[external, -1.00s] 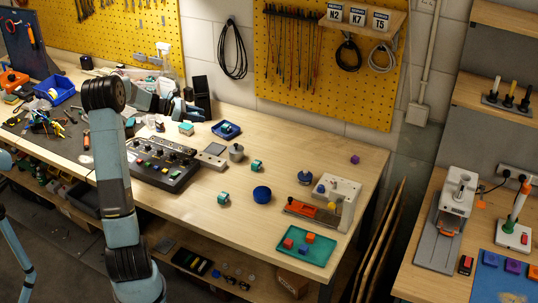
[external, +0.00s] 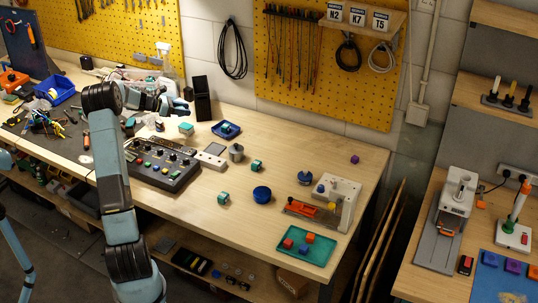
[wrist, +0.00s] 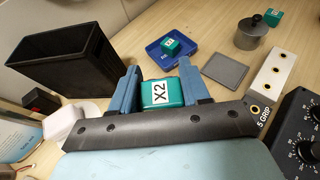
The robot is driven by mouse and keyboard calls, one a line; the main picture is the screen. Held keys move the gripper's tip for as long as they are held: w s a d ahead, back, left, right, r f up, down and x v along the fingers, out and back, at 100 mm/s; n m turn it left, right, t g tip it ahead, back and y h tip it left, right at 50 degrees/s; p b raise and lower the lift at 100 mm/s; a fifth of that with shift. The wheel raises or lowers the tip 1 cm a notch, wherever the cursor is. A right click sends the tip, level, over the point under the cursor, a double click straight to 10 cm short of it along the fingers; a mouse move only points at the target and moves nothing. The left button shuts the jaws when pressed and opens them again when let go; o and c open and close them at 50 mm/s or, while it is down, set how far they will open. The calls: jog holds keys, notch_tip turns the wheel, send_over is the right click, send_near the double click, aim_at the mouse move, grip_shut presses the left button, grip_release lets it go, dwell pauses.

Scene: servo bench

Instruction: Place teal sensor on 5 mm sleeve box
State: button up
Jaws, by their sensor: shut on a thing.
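The teal sensor in my grasp, marked X2 (wrist: 160,94), sits between the two blue fingers of my gripper (wrist: 158,88) in the wrist view. The gripper is shut on it. I cannot pick out the 5 mm sleeve box; no such label is readable.
The black bin (wrist: 68,60) stands left of the fingers. A blue tray (wrist: 178,56) holds another teal cube (wrist: 171,45). A grey pad (wrist: 225,70), metal pot (wrist: 251,36) and white holed block (wrist: 272,74) lie right. A dial panel (external: 165,163) stands nearer. The bench's right middle has free room.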

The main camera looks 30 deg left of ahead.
send_over(185, 123)
jog(key=f, duration=0.5)
jog(key=shift+s+d+f, duration=0.1)
jog(key=shift+s+f, duration=0.1)
jog(key=shift+f, duration=1.6)
jog(key=o, duration=1)
jog(key=shift+o, duration=0.2)
jog(key=v, duration=1.2)
jog(key=shift+r, duration=0.1)
